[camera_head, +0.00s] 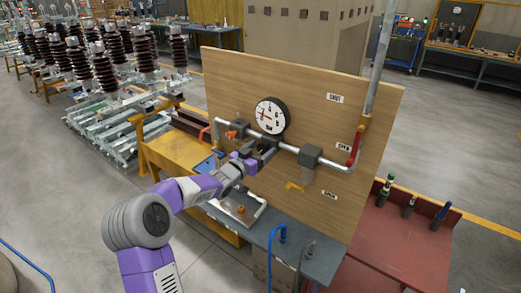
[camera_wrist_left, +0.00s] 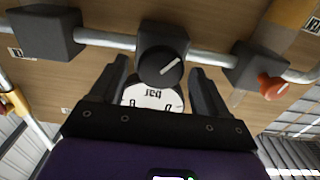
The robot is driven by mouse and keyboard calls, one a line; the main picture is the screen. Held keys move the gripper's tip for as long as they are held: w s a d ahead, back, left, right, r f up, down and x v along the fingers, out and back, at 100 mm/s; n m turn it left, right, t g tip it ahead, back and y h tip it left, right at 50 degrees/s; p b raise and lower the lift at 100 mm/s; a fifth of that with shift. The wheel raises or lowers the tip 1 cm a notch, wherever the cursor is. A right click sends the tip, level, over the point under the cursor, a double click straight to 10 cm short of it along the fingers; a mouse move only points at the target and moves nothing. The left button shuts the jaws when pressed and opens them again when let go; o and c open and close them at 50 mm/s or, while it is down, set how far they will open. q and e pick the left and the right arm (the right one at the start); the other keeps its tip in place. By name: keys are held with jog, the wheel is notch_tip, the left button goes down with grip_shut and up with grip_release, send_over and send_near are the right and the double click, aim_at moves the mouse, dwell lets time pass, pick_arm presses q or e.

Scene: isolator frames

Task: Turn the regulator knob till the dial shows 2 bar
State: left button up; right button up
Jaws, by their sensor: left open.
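The round white dial (camera_head: 271,115) with a black rim sits above the pipe on a wooden panel. Its red needle points left in the head view; the figures are too small to read surely. In the left wrist view part of the dial (camera_wrist_left: 152,97) shows upside down with the word bar. The black regulator knob (camera_wrist_left: 161,68) has a white line, slanted, on a dark block. My left gripper (camera_head: 262,154) is at the regulator, open, with one finger on each side of the knob in the wrist view; I cannot tell whether they touch it. My right gripper is not in view.
A grey pipe runs along the wooden panel (camera_head: 375,105). A red lever (camera_head: 356,145) and a yellow lever (camera_head: 293,186) stand to the right of and below the regulator, an orange handle (camera_head: 231,134) to its left. A grey bench (camera_head: 255,225) lies below.

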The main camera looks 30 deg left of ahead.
pick_arm(q)
jog(key=shift+w, duration=0.15)
jog(key=c, duration=1)
jog(key=m+b, duration=0.3)
jog(key=shift+d+f+b, duration=0.1)
jog(key=shift+f+b, duration=0.05)
jog(key=shift+b, duration=0.15)
jog(key=shift+d+m+b, duration=0.1)
jog(key=shift+m+b, duration=1.55)
jog(key=shift+m, duration=0.45)
jog(key=o, duration=1)
